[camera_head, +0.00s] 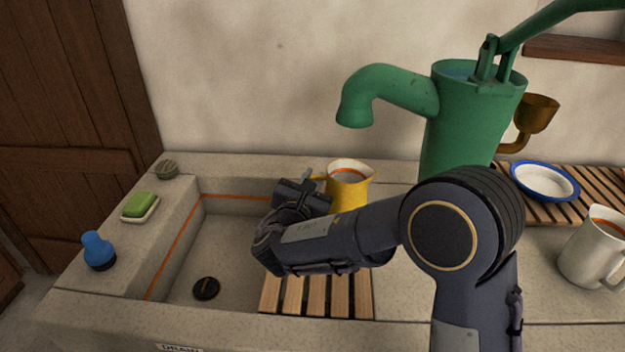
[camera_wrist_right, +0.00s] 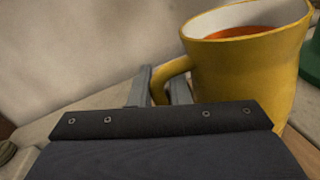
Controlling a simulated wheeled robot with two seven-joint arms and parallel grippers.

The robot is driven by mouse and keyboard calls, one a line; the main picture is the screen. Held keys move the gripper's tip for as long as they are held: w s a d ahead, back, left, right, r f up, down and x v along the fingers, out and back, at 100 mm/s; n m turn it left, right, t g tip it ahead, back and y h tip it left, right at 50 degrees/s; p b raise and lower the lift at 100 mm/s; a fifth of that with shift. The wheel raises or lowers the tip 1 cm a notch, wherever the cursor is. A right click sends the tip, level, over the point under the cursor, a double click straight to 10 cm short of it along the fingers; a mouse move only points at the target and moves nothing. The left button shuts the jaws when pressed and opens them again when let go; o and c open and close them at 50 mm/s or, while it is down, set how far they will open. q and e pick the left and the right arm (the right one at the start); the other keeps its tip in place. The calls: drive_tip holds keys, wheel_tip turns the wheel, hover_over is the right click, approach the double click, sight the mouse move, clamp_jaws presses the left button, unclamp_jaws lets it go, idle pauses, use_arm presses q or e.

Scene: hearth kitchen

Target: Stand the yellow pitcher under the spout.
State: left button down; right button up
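The yellow pitcher (camera_head: 349,192) stands upright in the head view, below and in line with the green spout (camera_head: 353,112) in the picture. Its lower part is hidden behind my right arm, so I cannot tell what its base rests on. An orange-red band or fill shows inside its pale rim. My right gripper (camera_head: 308,188) is at the handle, on the pitcher's left side. In the wrist view, the fingers (camera_wrist_right: 160,92) are close together with the handle of the pitcher (camera_wrist_right: 245,75) between them. My left gripper is not in view.
The green pump (camera_head: 470,115) stands right of the pitcher. A stone sink (camera_head: 225,245) with wooden slats (camera_head: 317,296) lies in front. A blue-rimmed bowl (camera_head: 545,180) and white pitcher (camera_head: 590,252) are right. Green soap (camera_head: 139,204) and a blue bottle (camera_head: 98,250) are left.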

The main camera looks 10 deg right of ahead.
drive_tip(key=o, duration=0.4)
drive_tip(key=shift+s+a, duration=0.1)
drive_tip(key=v, duration=1.1)
drive_tip(key=shift+s+a, duration=0.15)
drive_tip(key=shift+s, duration=0.25)
